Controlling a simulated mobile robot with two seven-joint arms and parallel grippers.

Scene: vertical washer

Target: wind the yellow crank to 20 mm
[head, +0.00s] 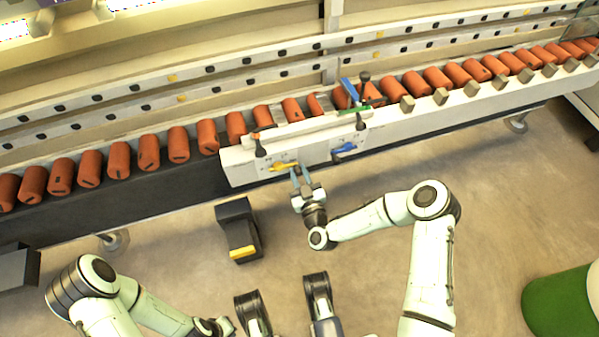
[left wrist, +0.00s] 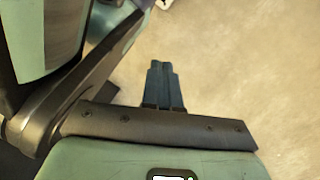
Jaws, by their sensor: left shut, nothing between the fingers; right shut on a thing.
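The yellow crank (head: 283,167) sits on the front of the white machine panel (head: 240,172), left of a blue crank (head: 344,150). My right gripper (head: 297,171) reaches up to the panel at the yellow crank's right end and is shut on it. The fingers hide part of that end. Any scale beside the crank is too small to read. My left gripper (left wrist: 164,84) is shut and empty above bare floor in the left wrist view. In the head view my left arm is folded at the lower left, well away from the panel.
A dark pedal-like box with a yellow part (head: 241,252) stands on the floor. A green and white object (head: 560,305) is at lower right.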

